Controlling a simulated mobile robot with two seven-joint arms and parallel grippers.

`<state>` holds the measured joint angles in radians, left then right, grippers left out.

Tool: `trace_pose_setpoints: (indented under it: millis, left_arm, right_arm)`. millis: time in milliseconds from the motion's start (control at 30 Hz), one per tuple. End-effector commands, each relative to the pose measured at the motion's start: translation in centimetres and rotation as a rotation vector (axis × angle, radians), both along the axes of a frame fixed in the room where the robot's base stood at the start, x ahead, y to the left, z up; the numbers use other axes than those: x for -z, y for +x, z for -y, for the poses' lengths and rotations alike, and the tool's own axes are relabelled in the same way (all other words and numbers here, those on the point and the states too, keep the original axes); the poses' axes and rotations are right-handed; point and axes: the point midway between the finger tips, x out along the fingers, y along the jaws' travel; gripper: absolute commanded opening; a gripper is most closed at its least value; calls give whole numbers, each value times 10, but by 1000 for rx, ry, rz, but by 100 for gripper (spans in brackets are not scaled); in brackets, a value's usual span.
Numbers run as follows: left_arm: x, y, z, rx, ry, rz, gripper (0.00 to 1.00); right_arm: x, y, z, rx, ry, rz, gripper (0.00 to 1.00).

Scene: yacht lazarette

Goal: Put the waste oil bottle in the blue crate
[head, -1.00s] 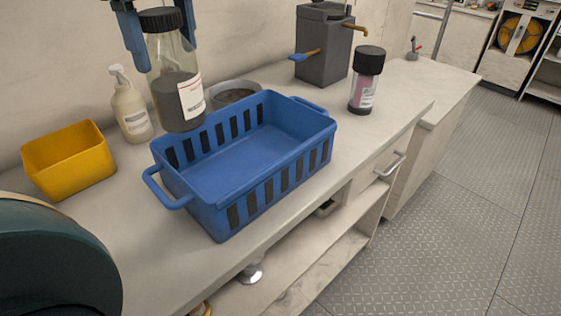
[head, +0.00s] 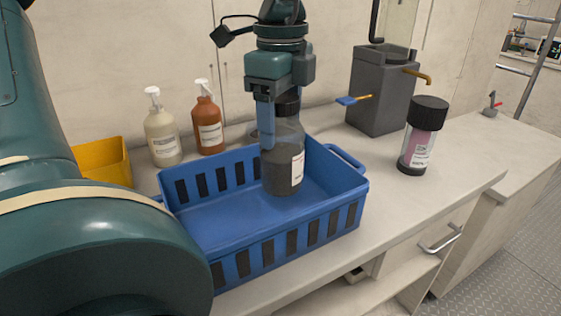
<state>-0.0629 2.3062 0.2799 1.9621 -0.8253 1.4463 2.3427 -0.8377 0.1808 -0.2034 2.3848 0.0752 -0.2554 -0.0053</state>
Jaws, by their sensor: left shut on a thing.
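The waste oil bottle (head: 284,170) is clear with a black cap, a white label and dark liquid in its lower part. It is upright inside the walls of the blue crate (head: 305,240), towards the crate's back right. I cannot tell whether its base touches the crate floor. My left gripper (head: 275,110) points down and is shut on the bottle near its cap. The left part of the crate floor is bare. My right gripper is not in view.
A yellow bin (head: 103,162), a cream pump bottle (head: 161,130) and an orange pump bottle (head: 207,120) stand behind the crate's left side. A grey box-shaped unit (head: 381,90) and a black-capped jar (head: 422,137) stand right.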

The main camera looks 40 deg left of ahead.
Motion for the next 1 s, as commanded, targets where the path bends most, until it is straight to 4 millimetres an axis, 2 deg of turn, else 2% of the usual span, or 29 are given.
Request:
trace_pose_setpoints:
  millis: [33, 400, 733, 900, 933, 1000]
  left_arm:
    - [10, 0, 0, 2, -2, -4, 29]
    - [63, 0, 0, 2, -2, -3, 29]
    - [66, 0, 0, 1, 0, 1, 29]
    - [70, 0, 0, 1, 0, 0, 29]
    - [70, 0, 0, 1, 0, 0, 65]
    - [69, 0, 0, 1, 0, 0, 71]
  right_arm:
    - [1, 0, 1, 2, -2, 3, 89]
    - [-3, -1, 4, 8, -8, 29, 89]
    - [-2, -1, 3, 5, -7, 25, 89]
    - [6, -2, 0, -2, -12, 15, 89]
    - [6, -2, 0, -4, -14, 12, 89]
    - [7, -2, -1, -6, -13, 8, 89]
